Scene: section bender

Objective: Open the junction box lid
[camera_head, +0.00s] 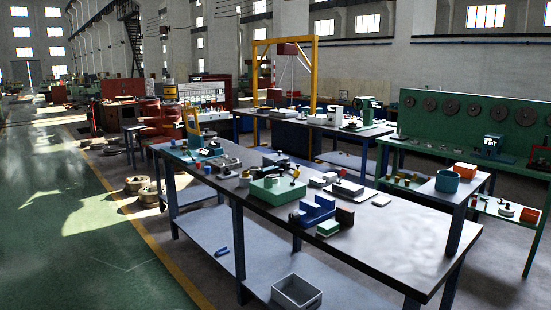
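I cannot tell for sure which thing is the junction box. Several small boxes and blocks lie on the long dark-topped workbench (420,232) in front of me. Among them are a low green box (272,190) with dark parts on top near the middle, a flat grey box (344,189) to its right, and a grey block (228,162) farther left. No open lid can be made out at this size. Neither of my grippers is in view.
A blue vise-like fixture (313,211) and small green block (328,228) lie near the bench's front edge. A grey open bin (296,291) stands on its lower shelf. The green floor (70,235) at left is clear.

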